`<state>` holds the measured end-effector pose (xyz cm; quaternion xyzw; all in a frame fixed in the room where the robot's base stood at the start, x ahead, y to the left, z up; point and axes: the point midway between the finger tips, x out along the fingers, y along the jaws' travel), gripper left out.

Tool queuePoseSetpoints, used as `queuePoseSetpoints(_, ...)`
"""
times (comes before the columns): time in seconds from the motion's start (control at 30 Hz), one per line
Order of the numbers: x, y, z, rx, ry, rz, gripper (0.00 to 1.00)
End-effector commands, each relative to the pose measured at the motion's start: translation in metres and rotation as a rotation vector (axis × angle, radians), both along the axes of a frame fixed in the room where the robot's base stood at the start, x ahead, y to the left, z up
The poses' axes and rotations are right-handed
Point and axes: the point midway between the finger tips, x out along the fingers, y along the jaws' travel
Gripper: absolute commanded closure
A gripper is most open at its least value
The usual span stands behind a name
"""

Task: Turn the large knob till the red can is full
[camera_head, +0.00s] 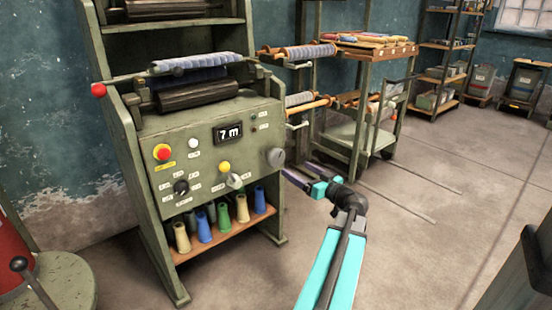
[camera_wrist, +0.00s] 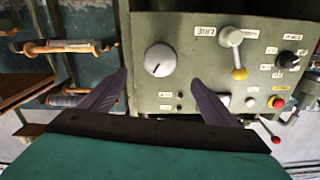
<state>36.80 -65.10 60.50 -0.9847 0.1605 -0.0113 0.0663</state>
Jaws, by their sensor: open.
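The large knob (camera_head: 275,157) is a round grey dial at the right end of the machine's sloped green panel. In the wrist view the knob (camera_wrist: 160,58) appears pale with a small dark mark, just beyond the fingertips and between their lines. My gripper (camera_head: 297,167) is open and empty, to the right of the knob, with its two dark fingers pointing at the panel. The fingers also show spread in the wrist view (camera_wrist: 160,77). A red cylinder (camera_head: 12,255), likely the red can, stands at the left edge, mostly cut off; its inside is hidden.
The panel display (camera_head: 228,132) reads "7 m". A red-and-yellow button (camera_head: 162,152), a black dial (camera_head: 181,187) and a yellow-tipped lever (camera_head: 234,181) share the panel. Coloured cones (camera_head: 222,215) stand on the shelf below.

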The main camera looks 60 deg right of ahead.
Motion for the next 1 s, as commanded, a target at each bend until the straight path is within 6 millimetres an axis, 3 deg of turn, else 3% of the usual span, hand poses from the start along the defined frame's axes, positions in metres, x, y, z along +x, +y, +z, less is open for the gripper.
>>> queuePoseSetpoints(0.27, 0.019, -0.007, -0.001, -0.001, 0.001, 0.002, 0.18)
queuePoseSetpoints(1.0, 0.114, -0.039, -0.001, 0.000, 0.000, 0.001, 0.18)
